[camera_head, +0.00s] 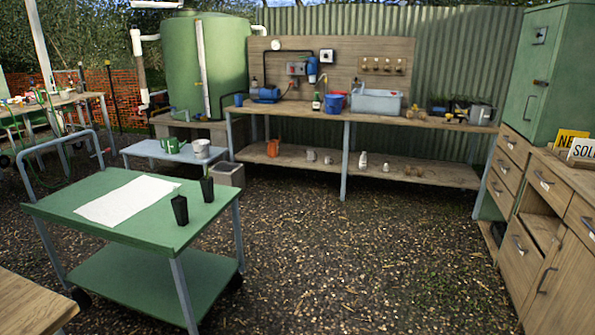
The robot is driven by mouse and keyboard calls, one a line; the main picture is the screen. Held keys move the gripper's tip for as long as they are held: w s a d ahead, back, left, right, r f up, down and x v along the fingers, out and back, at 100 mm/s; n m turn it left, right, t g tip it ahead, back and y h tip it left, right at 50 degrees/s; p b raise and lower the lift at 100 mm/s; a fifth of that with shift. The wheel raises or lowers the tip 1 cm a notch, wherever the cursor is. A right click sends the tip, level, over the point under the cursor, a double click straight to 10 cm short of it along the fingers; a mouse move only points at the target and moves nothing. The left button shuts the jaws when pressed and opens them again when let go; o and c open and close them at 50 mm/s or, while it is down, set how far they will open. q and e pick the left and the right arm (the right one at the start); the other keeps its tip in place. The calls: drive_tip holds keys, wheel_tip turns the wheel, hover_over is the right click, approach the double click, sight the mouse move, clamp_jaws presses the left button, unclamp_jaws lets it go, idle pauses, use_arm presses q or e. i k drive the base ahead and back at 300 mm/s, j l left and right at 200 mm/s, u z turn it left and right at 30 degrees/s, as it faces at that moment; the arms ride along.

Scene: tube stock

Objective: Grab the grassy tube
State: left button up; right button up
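Two dark tapered tubes stand upright on the green trolley (60,207) at the left. The rear tube (207,189) has a thin green tuft rising from its top, which looks like grass. The front tube (180,210) shows no green above its rim. The two stand close together near the trolley's right end, apart from each other. A white sheet (127,199) lies flat on the trolley top to their left. Neither of my grippers is in view.
A low grey table (140,150) with a green watering can (172,145) and a pale bucket (201,148) stands behind the trolley. A wooden table corner (30,300) is at lower left. Wooden drawers (520,190) stand at right. The gravel floor (350,260) between is clear.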

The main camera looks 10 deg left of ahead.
sight(206, 182)
drive_tip(key=i+z, duration=0.1)
drive_tip(key=i, duration=1.1)
drive_tip(key=i+u, duration=0.2)
drive_tip(key=i, duration=0.35)
drive_tip(key=i+l+u, duration=0.2)
drive_tip(key=i, duration=0.3)
drive_tip(key=i+l+u, duration=0.1)
drive_tip(key=i+u, duration=0.2)
drive_tip(key=i, duration=0.15)
drive_tip(key=i+l+u, duration=0.3)
drive_tip(key=i+j+u, duration=0.15)
drive_tip(key=i+j, duration=0.15)
drive_tip(key=i, duration=0.25)
